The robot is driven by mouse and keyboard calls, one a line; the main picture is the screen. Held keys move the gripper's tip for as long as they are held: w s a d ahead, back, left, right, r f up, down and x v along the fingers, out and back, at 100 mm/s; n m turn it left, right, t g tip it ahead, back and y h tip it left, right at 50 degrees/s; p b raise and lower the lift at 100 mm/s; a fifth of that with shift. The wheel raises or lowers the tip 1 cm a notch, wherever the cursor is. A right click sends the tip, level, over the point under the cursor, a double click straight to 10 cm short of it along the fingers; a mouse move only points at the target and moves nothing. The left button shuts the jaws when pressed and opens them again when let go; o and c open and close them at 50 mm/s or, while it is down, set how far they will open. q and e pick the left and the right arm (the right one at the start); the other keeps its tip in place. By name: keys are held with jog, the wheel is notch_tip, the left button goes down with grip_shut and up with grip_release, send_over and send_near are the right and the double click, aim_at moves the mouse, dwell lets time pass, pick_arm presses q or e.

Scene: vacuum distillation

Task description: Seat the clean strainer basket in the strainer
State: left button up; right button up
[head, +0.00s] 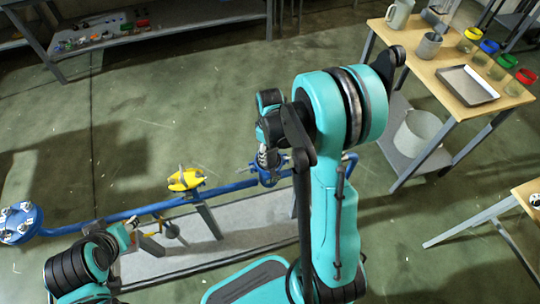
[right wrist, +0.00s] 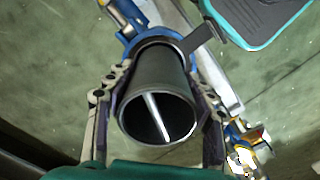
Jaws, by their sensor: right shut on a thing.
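The strainer basket (right wrist: 158,80) is a dark grey cylinder with a thin pale bar across its open near end, in the right wrist view. My right gripper (right wrist: 158,92) is shut on it, one finger on each side. Its far end meets the blue strainer body (right wrist: 134,44); I cannot tell how deep it sits. In the head view my right gripper (head: 264,136) is over the blue strainer (head: 267,177) on the pipe line, and the basket (head: 263,158) shows only in part. My left gripper (head: 122,236) is low at the left, its fingers too small to read.
A blue pipe (head: 120,217) with a yellow-handled valve (head: 186,179) runs left from the strainer to a flange (head: 18,222). A wooden table (head: 455,105) at the right bears a metal tray (head: 468,85) and several lidded jars. A bucket (head: 418,133) stands below. Open floor lies behind the pipe.

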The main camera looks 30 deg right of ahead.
jog(key=shift+f, duration=0.3)
jog(key=shift+f+b, duration=0.3)
jog(key=shift+f, duration=0.1)
jog(key=o, duration=1.3)
jog(key=shift+r, duration=0.1)
jog(key=shift+c, duration=0.2)
